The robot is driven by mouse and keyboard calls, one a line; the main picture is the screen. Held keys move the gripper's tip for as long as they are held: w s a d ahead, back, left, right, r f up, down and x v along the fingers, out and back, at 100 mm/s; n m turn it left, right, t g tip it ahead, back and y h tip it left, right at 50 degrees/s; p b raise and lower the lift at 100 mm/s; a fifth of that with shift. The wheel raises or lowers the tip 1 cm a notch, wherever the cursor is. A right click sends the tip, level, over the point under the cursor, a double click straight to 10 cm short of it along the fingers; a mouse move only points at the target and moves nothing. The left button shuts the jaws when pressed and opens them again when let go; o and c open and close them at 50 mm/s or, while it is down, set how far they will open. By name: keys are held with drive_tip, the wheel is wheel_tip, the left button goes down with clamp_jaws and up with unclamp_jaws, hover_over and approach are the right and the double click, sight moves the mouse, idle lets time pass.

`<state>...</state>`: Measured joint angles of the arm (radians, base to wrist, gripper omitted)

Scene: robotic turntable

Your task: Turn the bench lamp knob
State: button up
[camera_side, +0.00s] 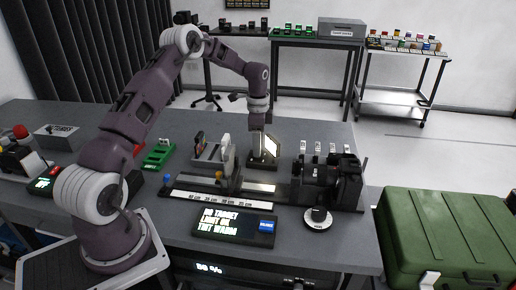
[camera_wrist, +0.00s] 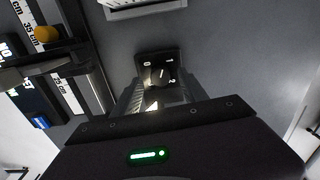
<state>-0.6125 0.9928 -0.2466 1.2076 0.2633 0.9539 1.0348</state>
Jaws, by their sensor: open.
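The bench lamp (camera_side: 271,146) stands behind the rail on the grey bench, with a bright square panel. In the wrist view its dark switch plate (camera_wrist: 148,57) carries the marks 0, 1 and 2 around a round black knob (camera_wrist: 160,77). A white pointer line on the knob runs nearly upright in the picture. My gripper (camera_side: 260,153) points down right beside the lamp panel. In the wrist view my open gripper (camera_wrist: 158,92) reaches toward the knob. Its dark body hides the area below, and I cannot tell whether the fingers touch the knob.
An optical rail with a ruler (camera_side: 225,199) and black holders (camera_side: 330,180) lies in front of the lamp. An orange ball knob (camera_wrist: 46,34) is on the rail's left side. A display box (camera_side: 234,226) sits nearer the front.

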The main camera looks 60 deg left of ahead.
drive_tip(key=shift+f, duration=0.95)
drive_tip(key=shift+c, duration=0.4)
clamp_jaws()
drive_tip(key=m, duration=0.4)
drive_tip(key=shift+o, duration=0.4)
unclamp_jaws()
